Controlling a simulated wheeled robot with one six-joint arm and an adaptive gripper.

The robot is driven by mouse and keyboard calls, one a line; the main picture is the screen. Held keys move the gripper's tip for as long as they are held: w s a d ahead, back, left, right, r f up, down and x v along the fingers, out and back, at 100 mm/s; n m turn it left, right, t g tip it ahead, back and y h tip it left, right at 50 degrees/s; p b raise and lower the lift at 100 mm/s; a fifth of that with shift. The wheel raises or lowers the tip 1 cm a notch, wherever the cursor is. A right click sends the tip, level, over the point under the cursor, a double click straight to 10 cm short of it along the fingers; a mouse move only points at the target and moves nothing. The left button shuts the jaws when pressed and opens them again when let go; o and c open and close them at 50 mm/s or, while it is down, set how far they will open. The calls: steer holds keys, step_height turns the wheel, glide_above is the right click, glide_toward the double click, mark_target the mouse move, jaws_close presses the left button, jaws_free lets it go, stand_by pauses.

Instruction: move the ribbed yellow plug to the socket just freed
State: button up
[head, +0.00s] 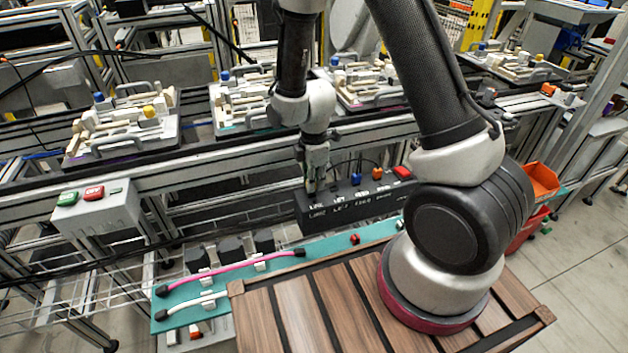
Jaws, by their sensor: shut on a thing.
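The dark socket strip (330,222) lies across the middle of the head view, with white printed labels along it. My gripper (316,184) points down at the strip's left end. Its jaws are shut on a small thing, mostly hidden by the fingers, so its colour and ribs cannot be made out. A blue plug (356,179) and an orange plug (377,174) stand upright on the strip, right of my gripper. No yellow plug can be made out on the strip. Whether the held thing is seated or just above the strip cannot be told.
A red switch (402,172) is at the strip's right end. A grey button box (98,212) stands left. A teal shelf (330,246) with pink and white cables runs in front. Fixture pallets (122,134) line the conveyor behind. Orange bins (541,181) are right.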

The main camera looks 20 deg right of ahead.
steer(key=shift+f, duration=0.95)
jaws_close()
stand_by(0.3)
steer(key=o, duration=0.9)
jaws_free()
steer(key=shift+c, duration=0.2)
